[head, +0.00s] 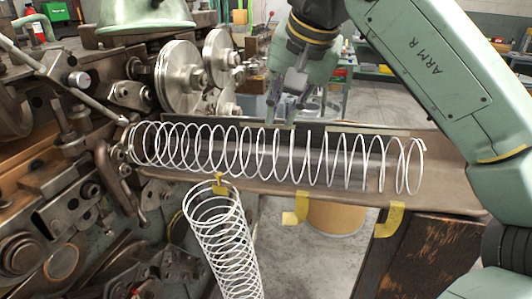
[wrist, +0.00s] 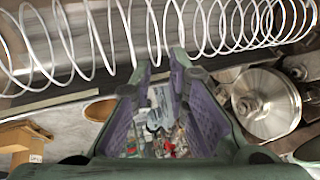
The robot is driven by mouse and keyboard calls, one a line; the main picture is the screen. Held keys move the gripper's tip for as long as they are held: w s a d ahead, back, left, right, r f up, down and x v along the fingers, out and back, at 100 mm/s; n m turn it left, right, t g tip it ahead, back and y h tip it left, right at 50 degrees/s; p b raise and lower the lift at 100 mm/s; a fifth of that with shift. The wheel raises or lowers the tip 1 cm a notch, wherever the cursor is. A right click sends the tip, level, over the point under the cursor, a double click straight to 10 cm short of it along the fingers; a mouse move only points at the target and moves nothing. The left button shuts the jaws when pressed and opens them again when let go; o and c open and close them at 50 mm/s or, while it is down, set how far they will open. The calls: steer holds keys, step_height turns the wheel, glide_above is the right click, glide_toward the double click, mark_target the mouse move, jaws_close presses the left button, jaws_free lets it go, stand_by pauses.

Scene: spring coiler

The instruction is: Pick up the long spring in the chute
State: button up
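The long spring (head: 345,160) is a wide white wire coil lying lengthwise in the metal chute (head: 450,185), with its left end at the machine. It also runs across the top of the wrist view (wrist: 150,35). My gripper (head: 283,118) points down at the chute's far side, near the middle of the spring's length. In the wrist view its purple-padded fingers (wrist: 160,68) are apart, with nothing between them but a view of the background below. The coils lie beyond the fingertips in that view; I cannot tell whether they touch.
A second white spring (head: 225,245) hangs below the chute's front edge. The coiling machine (head: 80,150) with its steel rollers (head: 178,75) stands at the left. Yellow tape (head: 298,210) marks the chute's front edge. A round tan drum (head: 335,217) stands beneath.

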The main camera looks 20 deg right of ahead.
mark_target(277, 132)
steer(key=b+x, duration=0.2)
steer(key=x, duration=0.3)
steer(key=shift+s+f, duration=0.1)
steer(key=shift+s, duration=0.1)
jaws_close()
stand_by(0.5)
